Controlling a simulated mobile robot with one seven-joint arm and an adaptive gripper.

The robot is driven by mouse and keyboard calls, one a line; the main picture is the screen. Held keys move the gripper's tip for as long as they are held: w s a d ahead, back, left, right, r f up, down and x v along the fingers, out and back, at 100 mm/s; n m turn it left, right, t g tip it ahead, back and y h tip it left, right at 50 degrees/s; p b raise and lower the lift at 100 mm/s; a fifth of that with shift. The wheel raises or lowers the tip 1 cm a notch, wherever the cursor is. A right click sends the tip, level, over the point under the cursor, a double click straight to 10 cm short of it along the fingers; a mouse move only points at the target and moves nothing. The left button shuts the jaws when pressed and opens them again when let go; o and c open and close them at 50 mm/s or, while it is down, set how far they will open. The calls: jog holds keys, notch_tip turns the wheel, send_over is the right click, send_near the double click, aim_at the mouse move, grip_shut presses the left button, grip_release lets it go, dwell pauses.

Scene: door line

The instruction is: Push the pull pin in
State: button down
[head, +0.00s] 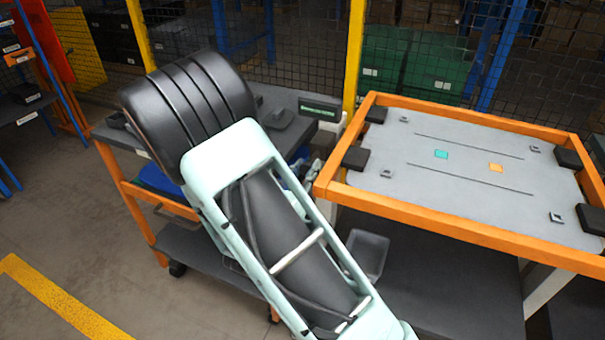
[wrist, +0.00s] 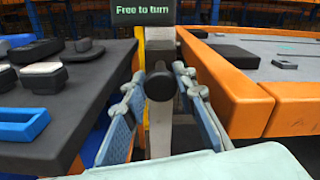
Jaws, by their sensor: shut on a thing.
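The pull pin shows in the wrist view as a black round knob (wrist: 160,84) on the front of a grey upright post (wrist: 160,130). A dark sign (wrist: 142,12) above it reads "Free to turn". My gripper (wrist: 161,92) has one blue-grey finger on each side of the knob and is shut on it. How far the pin sits in the post cannot be told, as the knob hides its shaft. In the head view my arm hides the knob and most of my gripper; the sign (head: 320,107) shows beyond the arm.
A dark-topped bench (wrist: 75,110) with black and white parts and a blue tray (wrist: 22,124) stands left of the post. An orange-framed cart (head: 450,226) with a grey top stands close on the right. The gap between them is narrow. A mesh fence runs behind.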

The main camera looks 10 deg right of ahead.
jog(key=shift+w+d, duration=0.35)
jog(key=shift+w, duration=0.15)
jog(key=c, duration=1.8)
grip_release()
jog(key=shift+w, duration=0.1)
jog(key=v, duration=1.2)
jog(key=shift+d, duration=0.1)
